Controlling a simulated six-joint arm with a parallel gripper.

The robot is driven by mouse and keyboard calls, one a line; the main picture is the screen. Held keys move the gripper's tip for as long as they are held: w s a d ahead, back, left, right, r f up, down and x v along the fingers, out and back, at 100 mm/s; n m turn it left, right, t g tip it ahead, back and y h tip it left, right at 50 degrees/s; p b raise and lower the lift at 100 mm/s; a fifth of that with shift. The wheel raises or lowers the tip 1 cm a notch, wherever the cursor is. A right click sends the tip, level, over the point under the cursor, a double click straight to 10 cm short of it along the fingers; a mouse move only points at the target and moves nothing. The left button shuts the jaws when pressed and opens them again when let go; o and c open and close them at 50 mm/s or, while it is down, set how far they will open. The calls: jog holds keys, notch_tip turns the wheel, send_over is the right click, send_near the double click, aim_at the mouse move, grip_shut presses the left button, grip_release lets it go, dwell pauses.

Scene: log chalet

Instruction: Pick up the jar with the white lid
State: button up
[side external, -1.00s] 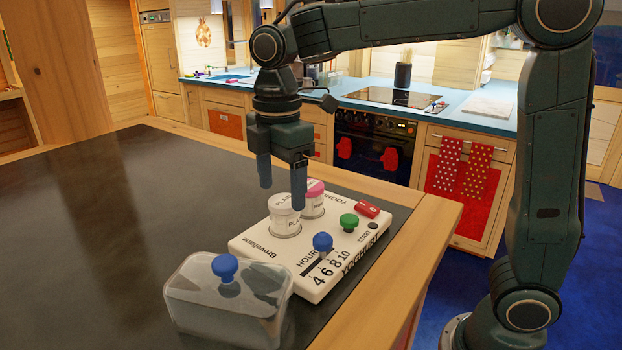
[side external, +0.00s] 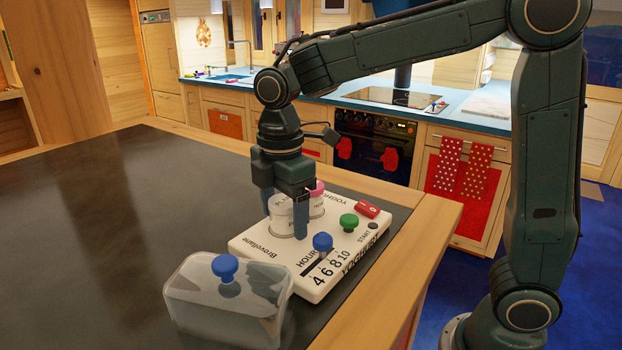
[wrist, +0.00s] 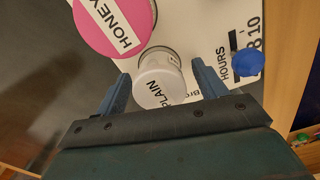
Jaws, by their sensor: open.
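The jar with the white lid (side external: 281,222), marked PLAIN, stands upright on the white yoghurt maker (side external: 256,248). In the wrist view the jar (wrist: 160,82) shows between my two fingers, with a gap on each side. My gripper (side external: 285,212) is open, pointing down, with its fingers lowered on either side of the jar. The near finger hides part of the jar in the side view. A jar with a pink lid (side external: 317,197), marked HONEY, stands close behind it; in the wrist view its lid (wrist: 110,22) is at upper left.
The yoghurt maker has a blue knob (side external: 323,242), a green knob (side external: 349,221) and a red switch (side external: 367,209). A clear cover with a blue handle (side external: 226,295) lies in front on the dark worktop (side external: 130,230). The worktop's left side is clear.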

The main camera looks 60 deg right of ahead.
aim_at(283, 200)
jog(key=c, duration=1.1)
jog(key=shift+r, duration=0.1)
jog(key=shift+c, duration=0.2)
notch_tip(283, 200, up, 20)
dwell(0.8)
